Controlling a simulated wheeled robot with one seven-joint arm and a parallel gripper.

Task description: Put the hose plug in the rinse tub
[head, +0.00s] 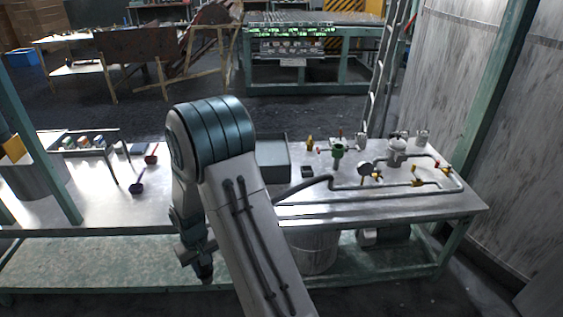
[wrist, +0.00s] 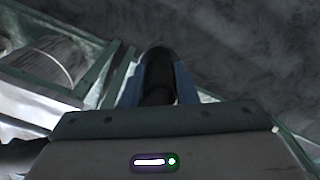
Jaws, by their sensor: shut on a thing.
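My gripper (wrist: 159,85) is shut on a dark, rounded cylindrical thing, which appears to be the hose plug (wrist: 158,72), between its bluish fingers in the wrist view. In the head view my gripper (head: 203,270) hangs low by the bench's front side, below the bench top, and the plug cannot be made out there. A grey, open, box-like tub (head: 273,158), likely the rinse tub, stands on the bench behind my arm. My arm hides its left part, and its inside is only partly seen.
The bench (head: 400,212) carries metal piping with valves (head: 395,155) at right and a dark hose end (head: 318,184). A ribbed metal bucket (head: 312,252) stands on the lower shelf. A rack of small items (head: 80,143) and small dark-handled pans (head: 137,186) sit at left.

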